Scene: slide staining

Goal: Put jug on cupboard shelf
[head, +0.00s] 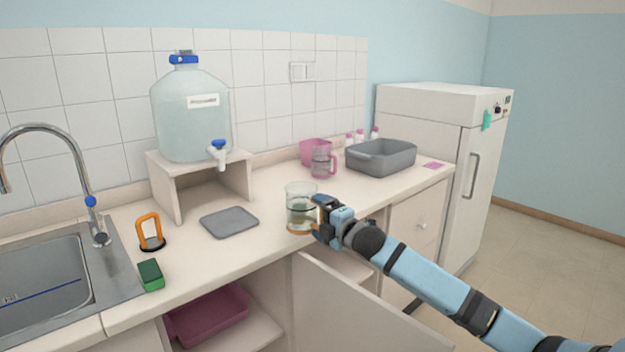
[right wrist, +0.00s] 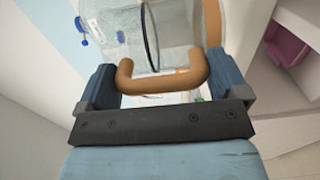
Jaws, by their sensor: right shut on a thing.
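The jug (head: 301,205) is clear with an orange base and stands upright at the front of the counter. Whether its base touches the counter is hard to tell. My right gripper (head: 322,218) is at its right side. In the right wrist view, the jug's orange handle (right wrist: 163,88) lies between the fingers of my right gripper (right wrist: 155,80), which is shut on it. The clear wall of the jug (right wrist: 175,30) shows beyond. The cupboard under the counter is open, with a shelf (head: 262,338) low inside. My left gripper is not in view.
The cupboard door (head: 350,312) stands open below the jug. A magenta tub (head: 207,318) sits on the shelf. A grey mat (head: 229,222) lies left of the jug. A pink-handled jug (head: 322,162) and a grey basin (head: 381,157) stand behind. The sink (head: 50,285) is at left.

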